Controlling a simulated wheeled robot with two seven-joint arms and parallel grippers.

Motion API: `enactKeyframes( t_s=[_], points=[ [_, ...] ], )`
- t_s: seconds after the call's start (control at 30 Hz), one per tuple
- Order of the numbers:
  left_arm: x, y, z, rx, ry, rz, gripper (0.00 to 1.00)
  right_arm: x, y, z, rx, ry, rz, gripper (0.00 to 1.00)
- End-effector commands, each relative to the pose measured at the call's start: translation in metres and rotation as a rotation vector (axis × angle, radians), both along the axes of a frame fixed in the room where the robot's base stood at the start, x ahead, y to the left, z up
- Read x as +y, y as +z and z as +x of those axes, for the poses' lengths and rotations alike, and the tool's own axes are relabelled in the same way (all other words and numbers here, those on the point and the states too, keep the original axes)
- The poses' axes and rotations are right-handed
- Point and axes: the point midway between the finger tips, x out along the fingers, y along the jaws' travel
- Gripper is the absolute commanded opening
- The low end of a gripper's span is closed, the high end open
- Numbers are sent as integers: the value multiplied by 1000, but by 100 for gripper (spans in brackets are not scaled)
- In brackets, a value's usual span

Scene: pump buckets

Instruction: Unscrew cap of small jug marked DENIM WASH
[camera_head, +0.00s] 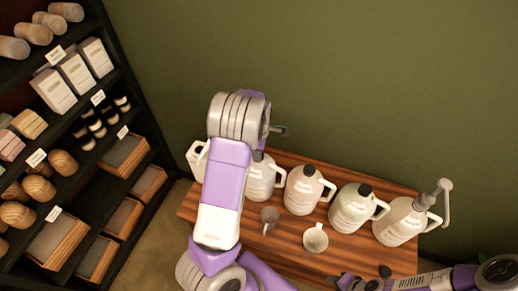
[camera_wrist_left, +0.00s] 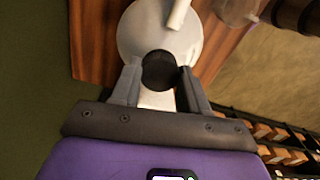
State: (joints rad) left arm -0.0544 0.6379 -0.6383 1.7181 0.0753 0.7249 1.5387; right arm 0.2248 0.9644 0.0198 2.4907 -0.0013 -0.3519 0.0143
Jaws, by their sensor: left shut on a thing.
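In the left wrist view, my left gripper (camera_wrist_left: 159,78) is shut on a round black cap (camera_wrist_left: 160,67), with one grey finger on each side of it. The cap sits over a pale jug (camera_wrist_left: 135,38) with its handle pointing up the picture. In the head view, my left arm covers most of the left end of the jug row. The leftmost white jug (camera_head: 195,160) shows only in part beside the arm, and my left gripper is hidden there. The jug labels are too small to read, so I cannot confirm DENIM WASH. My right gripper (camera_head: 343,282) is low at the table's front edge.
On the wooden table (camera_head: 290,245) stand more jugs with black caps (camera_head: 305,192) (camera_head: 351,208) and a pump jug (camera_head: 402,222) at the right. A stocked shelf (camera_head: 100,180) is at the left.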

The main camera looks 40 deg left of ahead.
Motion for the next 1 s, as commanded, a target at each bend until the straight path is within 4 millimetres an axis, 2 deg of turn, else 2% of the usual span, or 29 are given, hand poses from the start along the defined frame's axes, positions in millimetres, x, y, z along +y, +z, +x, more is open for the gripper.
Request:
enactKeyframes(
  t_s=[0.4,0.73,0.77,0.9,1.0],
  points=[
    [0,0,-3,11,300,-1,8,0,21,0,0,0,0,43],
    [0,-2,-3,10,327,-2,8,0,21,0,0,0,0,43],
    [0,-2,-3,10,326,-2,49,0,21,0,0,0,0,43],
    [0,-1,-3,8,325,-2,70,0,21,0,0,0,0,43],
    [0,-1,-2,6,324,-2,70,0,21,0,0,0,0,43]
  ],
)
